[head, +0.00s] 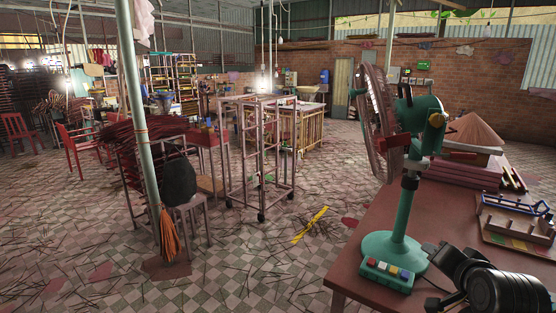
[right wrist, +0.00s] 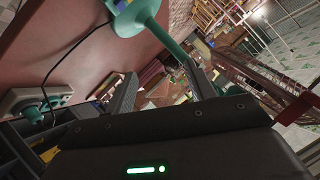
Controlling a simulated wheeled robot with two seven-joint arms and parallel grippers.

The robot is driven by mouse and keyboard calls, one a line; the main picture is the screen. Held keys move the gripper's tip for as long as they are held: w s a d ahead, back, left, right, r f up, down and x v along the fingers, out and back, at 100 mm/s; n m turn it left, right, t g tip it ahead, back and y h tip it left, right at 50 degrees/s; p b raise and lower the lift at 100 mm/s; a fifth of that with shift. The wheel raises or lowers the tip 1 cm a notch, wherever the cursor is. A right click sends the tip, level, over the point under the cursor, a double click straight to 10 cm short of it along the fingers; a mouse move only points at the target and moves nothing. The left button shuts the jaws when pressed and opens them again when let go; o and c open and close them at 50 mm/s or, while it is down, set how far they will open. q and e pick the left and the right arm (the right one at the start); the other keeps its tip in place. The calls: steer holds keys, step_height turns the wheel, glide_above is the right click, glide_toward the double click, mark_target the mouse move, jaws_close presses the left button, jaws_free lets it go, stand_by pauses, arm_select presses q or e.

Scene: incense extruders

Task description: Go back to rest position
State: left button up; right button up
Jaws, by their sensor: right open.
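My right gripper (right wrist: 160,88) is open in the right wrist view. Its two dark fingers are spread apart with nothing held between them. In the head view my black right arm shows at the lower right, over the front of the reddish table (head: 352,262). A green standing fan (head: 401,228) is on this table, just left of my arm. The fan's green base (right wrist: 138,15) also shows beyond the fingers in the right wrist view. My left gripper is not in view.
On the table are a conical straw hat (head: 476,131) and a tray (head: 515,238) with a blue item. A metal frame on wheels (head: 262,165), a green post (head: 138,120) and a yellow object (head: 311,224) are on the floor left of the table. Tiled floor between is mostly open.

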steer(key=s+a+f+n+g+y, duration=0.15)
steer(key=s+a+f+n, duration=0.35)
steer(key=f, duration=0.6)
steer(key=s+a+f+n+g, duration=0.25)
steer(key=s+f, duration=0.35)
steer(key=f, duration=0.5)
steer(key=s+a+f+n+g+y, duration=0.1)
steer(key=s+a+f+n+g, duration=0.15)
steer(key=s+f, duration=0.4)
steer(key=s+a+f+n+g+y, duration=0.1)
steer(key=s+a+f+n+g, duration=0.2)
steer(key=s, duration=0.7)
steer(key=s+d+f+x, duration=0.1)
steer(key=s+x, duration=0.2)
steer(key=x, duration=0.9)
steer(key=s+x, duration=0.3)
steer(key=x, duration=0.9)
steer(key=s+d+f+g, duration=0.1)
steer(key=s+d+f, duration=0.2)
steer(key=s+f, duration=1.3)
step_height(320, 180, down, 2)
steer(key=shift+s+d+f+g, duration=0.1)
steer(key=shift+s+d+g, duration=0.05)
steer(key=shift+g, duration=0.2)
